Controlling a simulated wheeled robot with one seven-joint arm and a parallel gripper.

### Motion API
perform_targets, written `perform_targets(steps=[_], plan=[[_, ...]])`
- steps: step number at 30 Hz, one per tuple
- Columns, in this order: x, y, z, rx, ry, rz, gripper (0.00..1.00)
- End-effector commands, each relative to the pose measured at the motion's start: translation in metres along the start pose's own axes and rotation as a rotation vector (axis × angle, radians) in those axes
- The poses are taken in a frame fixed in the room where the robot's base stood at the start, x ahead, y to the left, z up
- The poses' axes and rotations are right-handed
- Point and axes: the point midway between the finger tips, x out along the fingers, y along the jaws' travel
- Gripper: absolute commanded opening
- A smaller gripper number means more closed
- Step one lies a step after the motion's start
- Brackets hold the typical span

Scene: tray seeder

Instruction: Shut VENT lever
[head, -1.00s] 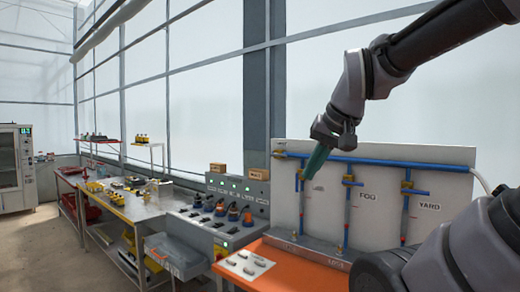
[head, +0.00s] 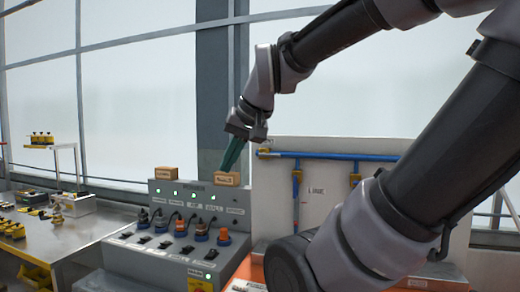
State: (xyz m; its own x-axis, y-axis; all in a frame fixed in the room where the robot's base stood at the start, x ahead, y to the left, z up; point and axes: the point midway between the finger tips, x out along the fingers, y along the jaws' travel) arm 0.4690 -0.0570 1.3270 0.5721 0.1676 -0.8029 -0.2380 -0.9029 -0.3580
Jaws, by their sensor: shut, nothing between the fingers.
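The white valve board (head: 275,220) stands right of centre, with a blue pipe (head: 330,156) along its top. A brass-coloured valve (head: 297,180) hangs on the left drop pipe, beside a small label that I cannot read surely. A second valve (head: 355,180) is partly behind my arm. I cannot make out which lever is VENT or how its handle stands. My gripper (head: 226,168) is shut and empty, with green fingers pointing down and left. It appears left of the board, in front of a cardboard box, apart from both valves. My arm hides the board's right part.
A grey control console (head: 140,262) with several switches and orange and blue knobs stands left of the board. Two small boxes, one of them the left box (head: 166,173), sit on it. A metal bench (head: 50,235) with parts is farther left. An orange tabletop lies below the board.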

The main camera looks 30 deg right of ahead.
Motion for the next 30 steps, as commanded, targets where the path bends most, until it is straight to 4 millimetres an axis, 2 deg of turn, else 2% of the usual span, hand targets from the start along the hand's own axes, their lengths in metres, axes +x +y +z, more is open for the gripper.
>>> perform_targets(steps=[11, 14, 17, 20, 24, 27, 30], plan=[[0.000, 0.000, -0.001, 0.001, 0.001, 0.002, 0.00], [-0.001, 0.002, -0.017, 0.013, 0.002, 0.029, 0.00], [-0.004, 0.009, -0.054, 0.046, 0.008, 0.096, 0.00], [-0.006, 0.024, -0.109, 0.097, 0.026, 0.202, 0.00], [-0.006, 0.057, -0.189, 0.178, 0.065, 0.366, 0.00], [-0.007, 0.082, -0.236, 0.231, 0.100, 0.469, 0.00], [-0.008, 0.102, -0.270, 0.269, 0.129, 0.546, 0.00]])
